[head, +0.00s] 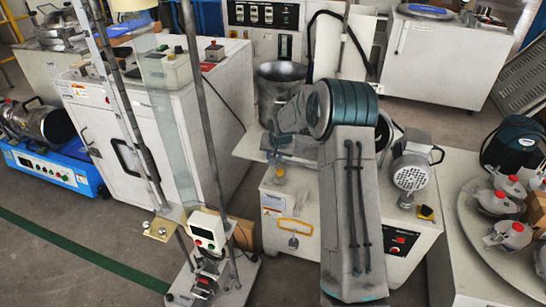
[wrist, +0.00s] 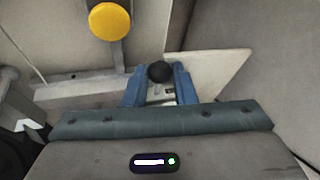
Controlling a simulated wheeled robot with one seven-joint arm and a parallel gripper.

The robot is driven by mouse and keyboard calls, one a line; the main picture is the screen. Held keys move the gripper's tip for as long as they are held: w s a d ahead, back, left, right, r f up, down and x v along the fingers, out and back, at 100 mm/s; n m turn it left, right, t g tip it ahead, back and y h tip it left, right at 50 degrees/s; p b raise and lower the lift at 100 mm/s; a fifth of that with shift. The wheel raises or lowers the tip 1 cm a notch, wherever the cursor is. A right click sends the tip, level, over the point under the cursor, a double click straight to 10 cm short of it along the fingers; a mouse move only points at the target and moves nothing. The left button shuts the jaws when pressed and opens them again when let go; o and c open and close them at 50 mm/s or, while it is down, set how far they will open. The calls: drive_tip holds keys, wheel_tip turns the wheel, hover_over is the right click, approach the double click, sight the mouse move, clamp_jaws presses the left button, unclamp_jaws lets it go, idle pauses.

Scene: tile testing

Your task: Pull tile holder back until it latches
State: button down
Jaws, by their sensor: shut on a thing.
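My gripper (wrist: 160,88) shows in the wrist view with its two blue fingers on either side of a black ball knob (wrist: 160,72). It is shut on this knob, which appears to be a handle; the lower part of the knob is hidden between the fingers. I cannot make out the full tile holder or whether it is latched. A pale plate (wrist: 215,72) lies just behind and right of the fingers. In the head view my arm covers much of the machine (head: 290,232), and the gripper's hold cannot be seen clearly there.
A round yellow knob (wrist: 109,21) on a grey bar stands left of and beyond my gripper. A steel pot (head: 283,85) is at the back of the machine. A grey motor (head: 411,172) is right of my arm. A drop-test stand (head: 209,235) stands to the left.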

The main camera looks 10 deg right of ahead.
drive_tip(key=c, duration=1.2)
unclamp_jaws()
drive_tip(key=shift+r, duration=0.1)
drive_tip(key=p+v, duration=0.4)
drive_tip(key=v, duration=0.9)
drive_tip(key=shift+s+r, duration=0.2)
drive_tip(key=shift+r, duration=0.1)
drive_tip(key=s+a+r+n+g+p, duration=0.1)
drive_tip(key=s+a+r+n+p, duration=0.1)
drive_tip(key=s+r+p, duration=1.1)
drive_tip(key=s+a+r+n+g+p, duration=0.1)
drive_tip(key=s+a+r+n+p, duration=0.1)
drive_tip(key=s+r+p, duration=1.1)
drive_tip(key=s+a+r, duration=0.1)
drive_tip(key=s+r, duration=0.8)
drive_tip(key=s, duration=0.1)
drive_tip(key=shift+r, duration=0.35)
